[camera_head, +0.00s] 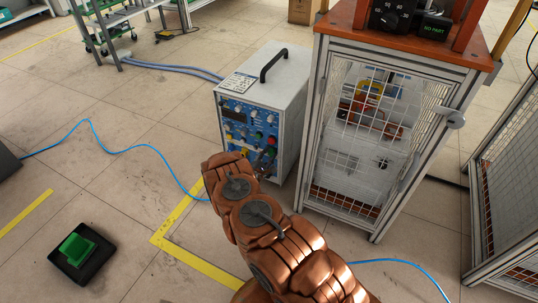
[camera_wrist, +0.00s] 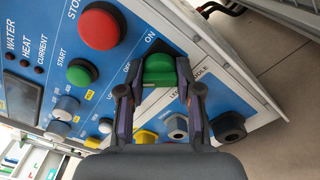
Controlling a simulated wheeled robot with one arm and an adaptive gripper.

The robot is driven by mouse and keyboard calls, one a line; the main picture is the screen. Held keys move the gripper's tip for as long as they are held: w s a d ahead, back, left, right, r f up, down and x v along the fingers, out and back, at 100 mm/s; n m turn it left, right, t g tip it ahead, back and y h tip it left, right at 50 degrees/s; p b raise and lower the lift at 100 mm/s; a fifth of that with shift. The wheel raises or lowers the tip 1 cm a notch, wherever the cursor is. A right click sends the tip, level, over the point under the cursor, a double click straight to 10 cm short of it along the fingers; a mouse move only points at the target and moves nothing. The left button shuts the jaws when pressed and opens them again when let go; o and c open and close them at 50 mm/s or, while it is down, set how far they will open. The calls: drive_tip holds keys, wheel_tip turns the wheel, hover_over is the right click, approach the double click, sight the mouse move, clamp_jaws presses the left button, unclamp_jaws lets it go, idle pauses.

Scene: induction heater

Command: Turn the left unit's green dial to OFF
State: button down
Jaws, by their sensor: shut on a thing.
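The left unit (camera_head: 282,80) is a pale box with a black top handle and a blue control panel (camera_head: 236,112) on its front. In the wrist view the green dial (camera_wrist: 160,66) sits on this panel, with an ON label beside it and a partly hidden label, perhaps OFF, near my left finger. My gripper (camera_wrist: 158,84) has one finger on each side of the dial and is shut on it. In the head view my gripper (camera_head: 267,165) is at the panel's lower right, and my arm hides the dial there.
A red button (camera_wrist: 100,27), a green START button (camera_wrist: 82,72) and several knobs surround the dial. A wire-mesh cabinet (camera_head: 372,140) stands close on the right. A green floor pedal (camera_head: 78,248) and a blue cable (camera_head: 125,150) lie on the floor at left.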

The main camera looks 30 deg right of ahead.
drive_tip(key=shift+n, duration=0.6)
drive_tip(key=c, duration=0.8)
unclamp_jaws()
drive_tip(key=shift+o, duration=0.2)
drive_tip(key=v, duration=1.2)
drive_tip(key=shift+w, duration=0.1)
